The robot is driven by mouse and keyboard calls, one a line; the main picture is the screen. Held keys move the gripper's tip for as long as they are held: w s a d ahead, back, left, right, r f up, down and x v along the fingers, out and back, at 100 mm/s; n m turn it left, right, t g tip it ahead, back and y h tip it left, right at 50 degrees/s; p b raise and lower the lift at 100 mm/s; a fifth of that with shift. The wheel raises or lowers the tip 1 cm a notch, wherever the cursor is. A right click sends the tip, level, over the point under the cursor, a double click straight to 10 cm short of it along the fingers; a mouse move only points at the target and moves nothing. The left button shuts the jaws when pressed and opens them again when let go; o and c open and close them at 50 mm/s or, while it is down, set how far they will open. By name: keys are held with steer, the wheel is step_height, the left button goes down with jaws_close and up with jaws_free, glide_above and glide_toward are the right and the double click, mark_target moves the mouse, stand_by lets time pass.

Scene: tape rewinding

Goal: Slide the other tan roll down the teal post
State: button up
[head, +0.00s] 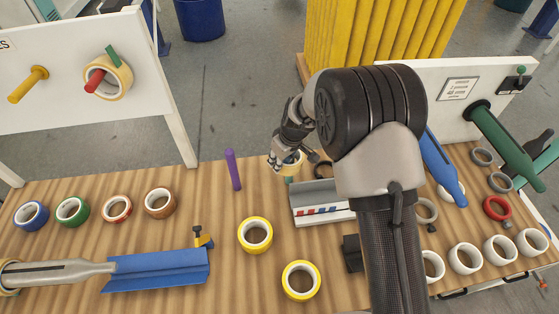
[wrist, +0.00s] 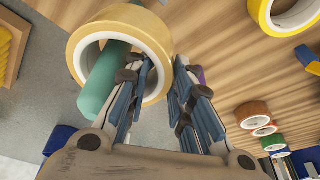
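A tan roll (wrist: 92,28) is around the teal post (wrist: 103,85) in the wrist view, and the post passes through its hole. In the head view the tan roll (head: 294,168) is partly hidden behind my gripper (head: 279,163), with a short length of the teal post (head: 288,180) below it. My gripper (wrist: 164,62) has one finger inside the roll's hole beside the post and the other outside, shut on the roll's wall. Another tan roll (head: 122,77) hangs on a red peg (head: 94,82) on the white board.
A purple post (head: 233,170) stands left of my gripper. A grey tray (head: 318,193) is close on the right. Yellow rolls (head: 255,250) lie in front. Several coloured rolls (head: 117,209) line the left. A blue trough (head: 155,272) lies front left.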

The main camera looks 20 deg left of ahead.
steer(key=o, duration=0.5)
steer(key=shift+w+r, duration=0.1)
steer(key=shift+r, duration=0.45)
steer(key=v, duration=1.1)
steer(key=shift+s, duration=0.35)
steer(key=shift+d, duration=0.1)
